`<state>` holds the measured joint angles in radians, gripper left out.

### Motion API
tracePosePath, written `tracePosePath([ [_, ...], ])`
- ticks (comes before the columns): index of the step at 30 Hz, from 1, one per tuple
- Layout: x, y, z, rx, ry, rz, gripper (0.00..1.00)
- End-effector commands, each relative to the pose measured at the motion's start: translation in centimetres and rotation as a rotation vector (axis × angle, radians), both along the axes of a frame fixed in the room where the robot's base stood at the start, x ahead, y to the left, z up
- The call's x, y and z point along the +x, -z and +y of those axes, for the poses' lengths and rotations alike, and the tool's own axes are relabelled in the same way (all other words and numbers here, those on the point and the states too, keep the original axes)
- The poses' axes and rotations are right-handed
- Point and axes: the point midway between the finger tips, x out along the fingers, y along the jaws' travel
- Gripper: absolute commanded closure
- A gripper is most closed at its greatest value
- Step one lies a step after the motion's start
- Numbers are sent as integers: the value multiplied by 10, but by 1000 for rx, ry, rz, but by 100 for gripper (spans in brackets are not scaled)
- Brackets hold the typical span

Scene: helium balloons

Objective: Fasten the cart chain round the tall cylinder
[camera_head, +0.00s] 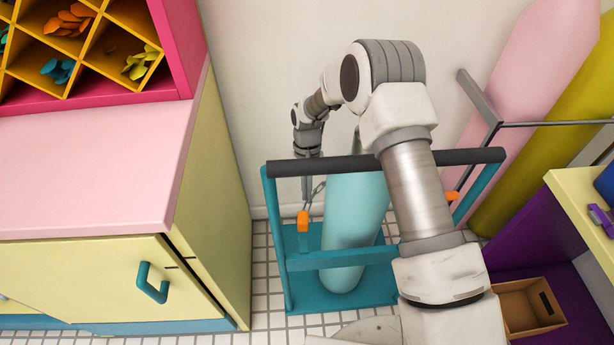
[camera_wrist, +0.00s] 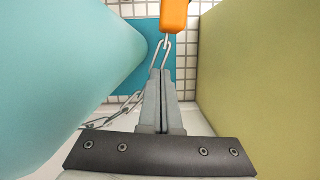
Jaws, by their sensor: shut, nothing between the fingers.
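The tall cylinder (camera_head: 352,215) is pale teal and stands, slightly tilted in the picture, in the teal cart (camera_head: 345,258). In the wrist view the cylinder (camera_wrist: 55,70) fills the left side. My gripper (camera_head: 306,205) is shut and points down on the cylinder's left side, inside the cart's frame. The grey cart chain (camera_head: 319,188) shows between gripper and cylinder. In the wrist view the chain (camera_wrist: 104,119) runs left behind the cylinder, and its links reach an orange piece (camera_wrist: 174,15) just beyond my fingertips (camera_wrist: 163,75). I cannot tell whether the fingers touch the links.
The cart's dark handle bar (camera_head: 285,168) crosses above my gripper. Another orange piece (camera_head: 452,197) is on the cart's right side, partly behind my arm. A yellow-green cabinet (camera_head: 215,200) stands close on the left. Pink (camera_head: 520,75) and olive (camera_head: 545,140) cylinders stand at the right behind a rail.

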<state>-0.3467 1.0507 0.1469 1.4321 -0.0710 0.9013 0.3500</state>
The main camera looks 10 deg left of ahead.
Motion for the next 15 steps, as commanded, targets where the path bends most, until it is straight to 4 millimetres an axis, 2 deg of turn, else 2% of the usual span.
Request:
tracePosePath([
  [6,-25,-4,-3,1,-2,-1,100],
  [15,-37,-4,-5,1,-1,-2,100],
])
